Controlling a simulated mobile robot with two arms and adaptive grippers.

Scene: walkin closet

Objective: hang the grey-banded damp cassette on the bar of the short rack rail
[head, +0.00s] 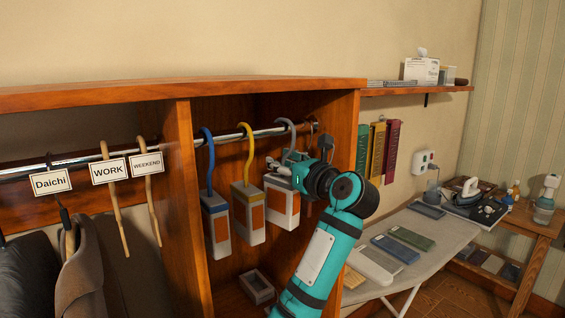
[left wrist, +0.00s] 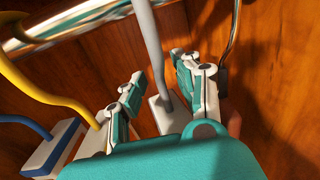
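The cassette with the grey hook (head: 282,205) is white with an orange panel and a grey top band. It hangs upright, its hook over the bar (head: 240,135) of the short rack rail near the right end. My left gripper (head: 284,168) is at the top of this cassette. In the left wrist view, its fingers (left wrist: 160,95) stand apart on either side of the grey hook stem (left wrist: 147,45), with gaps visible. The cassette body is mostly hidden there. My right gripper is not in view.
Cassettes with a blue hook (head: 216,228) and a yellow hook (head: 248,215) hang to the left on the same bar. The cabinet's right side panel (head: 343,140) is close to my arm. A small grey tray (head: 257,287) lies on the cabinet floor.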

